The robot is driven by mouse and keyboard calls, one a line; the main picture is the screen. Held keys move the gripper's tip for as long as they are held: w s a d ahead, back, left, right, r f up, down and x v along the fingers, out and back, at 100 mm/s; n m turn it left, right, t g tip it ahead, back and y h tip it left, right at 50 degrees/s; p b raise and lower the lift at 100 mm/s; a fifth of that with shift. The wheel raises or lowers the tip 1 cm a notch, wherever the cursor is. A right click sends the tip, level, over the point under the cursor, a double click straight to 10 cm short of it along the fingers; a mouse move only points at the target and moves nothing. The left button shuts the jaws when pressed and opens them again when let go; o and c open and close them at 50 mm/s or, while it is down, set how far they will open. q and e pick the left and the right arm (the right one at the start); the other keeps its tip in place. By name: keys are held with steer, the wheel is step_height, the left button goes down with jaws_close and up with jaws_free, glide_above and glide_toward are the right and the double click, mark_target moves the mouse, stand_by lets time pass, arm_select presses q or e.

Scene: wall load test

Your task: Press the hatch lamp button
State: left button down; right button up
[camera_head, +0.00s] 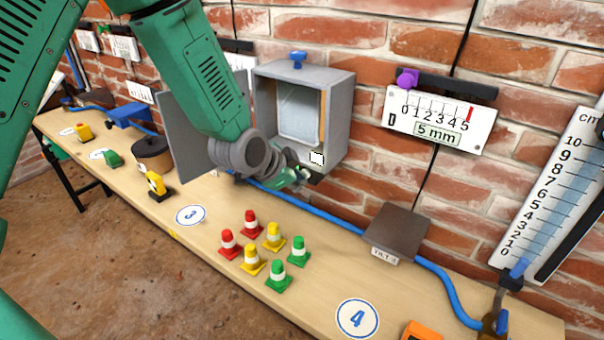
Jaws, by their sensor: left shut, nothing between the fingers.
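The hatch is a grey wall box (338,112) with its door (183,135) standing open to the left. A pale panel (300,110) shows inside it. A small white square (316,158) with a dark mark shows at the lower front of the box; I cannot tell whether it is the lamp button. A blue knob (298,58) sits on top of the box. My left gripper (303,177) is shut and empty, just below the box opening and the white square. I cannot tell whether it touches anything. My wrist hides the box's lower left. My right gripper is not in view.
Several red, yellow and green cones (273,236) stand on the wooden bench (330,285). A blue hose (330,219) runs along the wall past a brown block (397,233). A gauge reading 5 mm (437,134) and a cm scale (555,190) hang at right.

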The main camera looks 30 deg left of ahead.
arm_select(q)
steer(key=shift+w+d+r, duration=0.15)
steer(key=shift+d, duration=0.45)
steer(key=shift+w+d+r, duration=0.1)
steer(key=shift+w+d, duration=0.05)
steer(key=shift+d, duration=0.15)
steer(key=shift+w+a, duration=0.15)
steer(key=shift+a, duration=0.4)
steer(key=shift+s+a, duration=0.2)
steer(key=shift+s+a+f, duration=0.2)
steer(key=shift+s, duration=0.4)
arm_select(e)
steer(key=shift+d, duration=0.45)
arm_select(q)
steer(key=s, duration=0.6)
steer(key=shift+a+p, duration=0.3)
steer(key=shift+p, duration=0.05)
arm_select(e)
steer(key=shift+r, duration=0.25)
